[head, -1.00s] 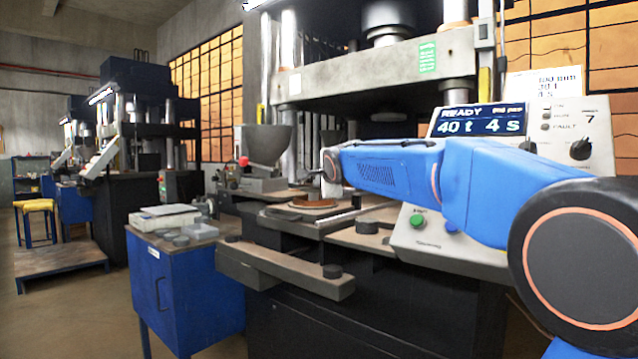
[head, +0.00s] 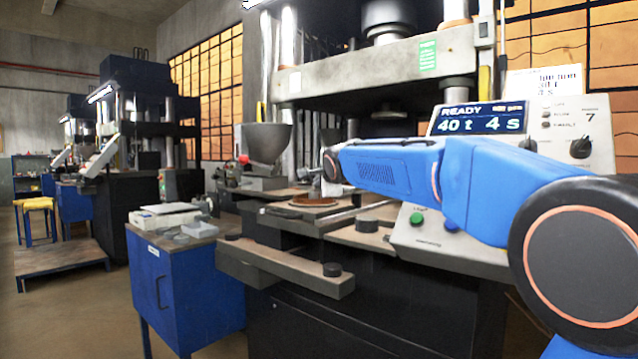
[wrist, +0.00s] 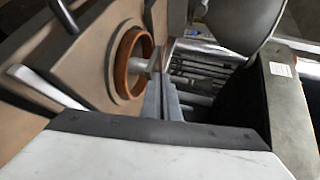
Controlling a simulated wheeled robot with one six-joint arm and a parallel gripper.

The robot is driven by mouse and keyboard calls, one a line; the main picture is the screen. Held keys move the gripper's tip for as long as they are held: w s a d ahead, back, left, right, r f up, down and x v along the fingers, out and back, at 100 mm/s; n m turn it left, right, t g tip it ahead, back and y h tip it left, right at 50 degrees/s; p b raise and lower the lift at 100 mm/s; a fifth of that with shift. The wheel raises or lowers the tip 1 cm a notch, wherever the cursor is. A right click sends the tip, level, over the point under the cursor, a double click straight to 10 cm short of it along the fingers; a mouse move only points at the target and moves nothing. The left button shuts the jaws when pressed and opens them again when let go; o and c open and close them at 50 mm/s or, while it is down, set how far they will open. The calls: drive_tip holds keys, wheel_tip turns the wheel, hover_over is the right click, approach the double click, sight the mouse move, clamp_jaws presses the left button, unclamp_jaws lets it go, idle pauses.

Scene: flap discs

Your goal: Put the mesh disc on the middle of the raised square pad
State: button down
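A brown ring-shaped piece (head: 313,202) lies on a pale plate under the press. In the wrist view a brown ring (wrist: 134,92) stands on a flat tan surface. I cannot clearly make out a mesh disc or tell the raised square pad apart from the plates around the ring. My gripper (wrist: 166,98) shows as grey fingers just right of the ring in the wrist view. In the head view the end of my arm is above and right of the brown piece, and the fingertips are mostly hidden. Whether the fingers hold anything is unclear.
The press's crossbeam (head: 375,72) hangs above the plate. A grey hopper (head: 266,142) stands behind it to the left. The control panel (head: 482,121) is at the right. A blue cabinet (head: 190,295) with small grey pieces stands at the left.

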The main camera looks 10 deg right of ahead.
drive_tip(key=shift+f, duration=0.2)
idle(0.4)
drive_tip(key=c, duration=2.5)
unclamp_jaws()
drive_tip(key=o, duration=0.3)
drive_tip(key=shift+f, duration=0.1)
drive_tip(key=shift+f, duration=0.15)
drive_tip(key=shift+s, duration=0.35)
drive_tip(key=shift+s+r, duration=0.3)
drive_tip(key=shift+r, duration=0.05)
drive_tip(key=shift+v, duration=1.1)
